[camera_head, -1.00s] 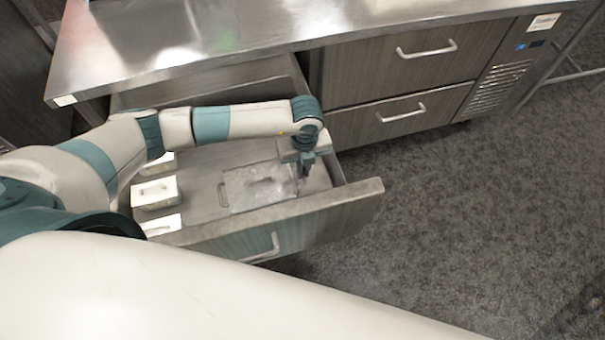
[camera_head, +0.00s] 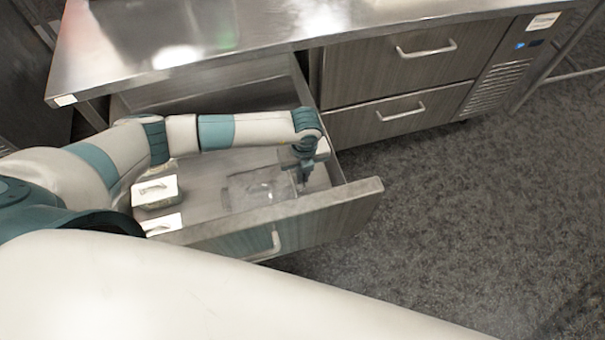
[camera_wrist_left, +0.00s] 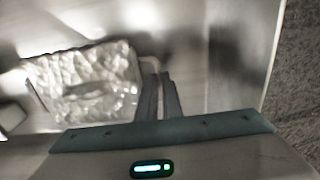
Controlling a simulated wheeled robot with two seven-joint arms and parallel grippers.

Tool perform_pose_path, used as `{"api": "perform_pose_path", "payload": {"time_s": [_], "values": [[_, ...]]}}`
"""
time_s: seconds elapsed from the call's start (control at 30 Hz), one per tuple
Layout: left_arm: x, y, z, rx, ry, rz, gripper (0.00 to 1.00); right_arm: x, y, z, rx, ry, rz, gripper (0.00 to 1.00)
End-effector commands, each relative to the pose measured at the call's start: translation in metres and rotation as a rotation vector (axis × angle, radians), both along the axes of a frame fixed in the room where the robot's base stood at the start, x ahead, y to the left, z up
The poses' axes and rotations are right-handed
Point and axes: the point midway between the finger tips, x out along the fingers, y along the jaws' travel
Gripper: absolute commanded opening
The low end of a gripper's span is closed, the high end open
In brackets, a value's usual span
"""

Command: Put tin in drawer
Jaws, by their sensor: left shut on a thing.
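The tin (camera_head: 258,187) is a shiny, rectangular tray with a handle at its end. It is inside the outline of the open drawer (camera_head: 290,222), near the front right; I cannot tell if it touches the drawer floor. My left gripper (camera_head: 304,184) reaches down at the tin's right end and is shut on it. In the left wrist view the tin (camera_wrist_left: 88,85) shows crinkled silver, with its end handle at the fingers (camera_wrist_left: 159,98) of my left gripper. My right gripper is out of view.
White-lidded containers (camera_head: 156,190) stand at the drawer's left side. The steel counter (camera_head: 260,28) overhangs the drawer's back. Closed drawers (camera_head: 395,65) are to the right, and the carpet (camera_head: 480,220) there is clear.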

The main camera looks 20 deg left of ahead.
Motion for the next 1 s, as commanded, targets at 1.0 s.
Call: {"api": "perform_pose_path", "payload": {"time_s": [1.0], "values": [[0.002,-0.001,0.056,-0.002,-0.004,-0.001,0.25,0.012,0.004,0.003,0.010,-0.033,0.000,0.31]]}}
